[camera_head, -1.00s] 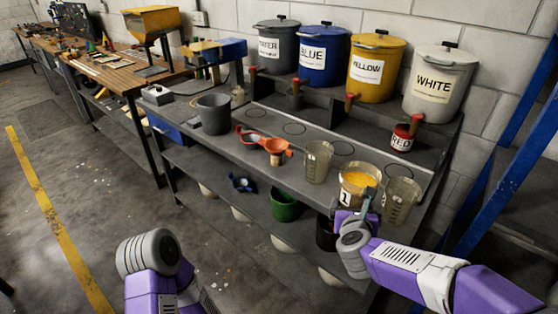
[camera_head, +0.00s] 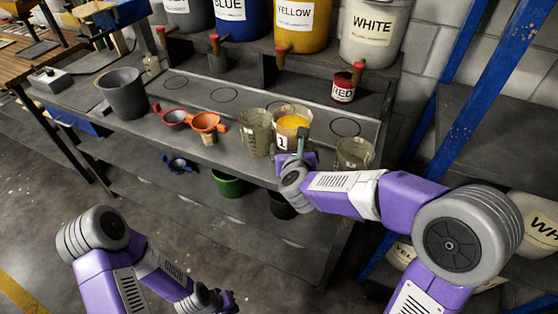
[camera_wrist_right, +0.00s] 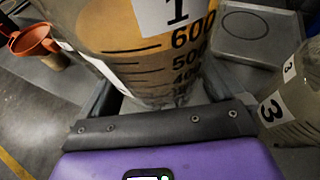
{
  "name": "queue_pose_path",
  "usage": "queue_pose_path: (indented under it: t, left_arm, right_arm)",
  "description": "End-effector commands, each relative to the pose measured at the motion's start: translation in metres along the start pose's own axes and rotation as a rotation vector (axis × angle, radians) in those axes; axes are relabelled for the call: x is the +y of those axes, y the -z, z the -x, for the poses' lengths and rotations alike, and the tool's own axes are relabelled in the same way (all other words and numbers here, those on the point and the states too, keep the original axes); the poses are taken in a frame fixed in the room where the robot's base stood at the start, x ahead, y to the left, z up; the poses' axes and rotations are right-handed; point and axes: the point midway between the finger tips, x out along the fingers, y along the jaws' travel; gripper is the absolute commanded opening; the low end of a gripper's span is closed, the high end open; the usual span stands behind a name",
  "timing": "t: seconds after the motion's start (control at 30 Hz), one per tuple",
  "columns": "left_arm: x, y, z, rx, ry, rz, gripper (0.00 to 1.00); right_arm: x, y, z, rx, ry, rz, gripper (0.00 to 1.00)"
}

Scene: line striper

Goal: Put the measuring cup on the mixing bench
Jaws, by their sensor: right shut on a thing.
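A clear measuring cup labelled 1 (camera_head: 292,122), holding yellow-orange paint, is over the front of a grey bench (camera_head: 220,155). My right gripper (camera_head: 296,160) is shut on it. The cup's graduated wall (camera_wrist_right: 145,55) fills the middle of the right wrist view, between the fingers. The cup looks upright; whether its base touches the bench is hidden. My left gripper (camera_head: 222,300) is low at the bottom of the head view, away from the bench, its fingers too small and dark to read. Nothing marks which bench is the mixing bench.
Clear cups stand close on the left (camera_head: 257,132) and right (camera_head: 354,153); the right one shows a 3 (camera_wrist_right: 272,110). Orange (camera_head: 207,124) and red funnels, a grey bucket (camera_head: 123,92) and a red can (camera_head: 343,88) share the bench. A blue upright (camera_head: 470,110) stands right.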

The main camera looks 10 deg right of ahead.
Motion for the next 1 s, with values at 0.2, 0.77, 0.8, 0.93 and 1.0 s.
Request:
queue_pose_path:
  t: [0.2, 0.77, 0.8, 0.93, 1.0]
  left_arm:
    - [-0.004, 0.001, -0.011, 0.000, 0.000, 0.000, 0.00]
    - [-0.011, 0.002, -0.028, 0.001, 0.000, 0.000, 0.00]
    - [-0.011, 0.002, -0.028, 0.001, 0.000, 0.000, 0.00]
    - [-0.011, 0.002, -0.028, 0.001, 0.000, 0.000, 0.00]
    - [-0.011, 0.002, -0.030, 0.001, 0.000, 0.000, 0.00]
  right_arm:
    - [0.001, 0.021, -0.010, -0.007, 0.000, 0.000, 0.13]
    - [0.004, 0.066, -0.029, -0.009, 0.000, -0.001, 0.13]
    - [0.004, 0.066, -0.029, -0.009, 0.000, -0.001, 0.13]
    - [0.004, 0.066, -0.029, -0.009, 0.000, -0.001, 0.13]
    - [0.004, 0.068, -0.029, -0.009, 0.000, -0.001, 0.13]
